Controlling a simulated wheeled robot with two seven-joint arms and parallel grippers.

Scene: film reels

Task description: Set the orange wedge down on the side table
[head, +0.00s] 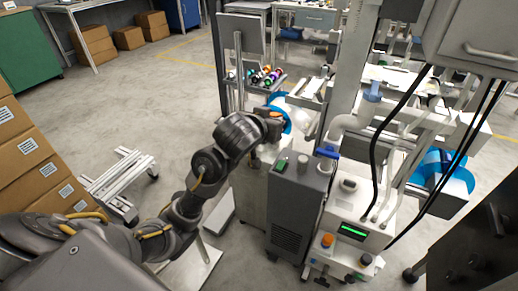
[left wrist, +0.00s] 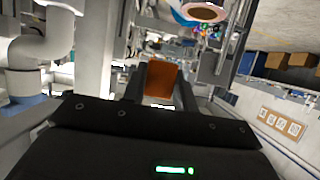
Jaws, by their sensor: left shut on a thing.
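My left gripper (head: 280,123) is at the end of the arm that reaches from the lower left to the machine in the middle of the head view. It is shut on the orange wedge (left wrist: 161,80), which shows as an orange block between the two dark fingers in the left wrist view. In the head view only a small orange patch of the wedge (head: 276,114) shows, beside a blue reel (head: 283,105). I cannot tell for sure which surface is the side table. My right gripper is not in view.
A grey control box (head: 292,205) and a white unit with a green display (head: 352,231) stand close to the right of my arm. A rack of coloured spools (head: 262,77) is beyond the gripper. Cartons (head: 30,150) stand at left. Open floor (head: 150,95) lies behind.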

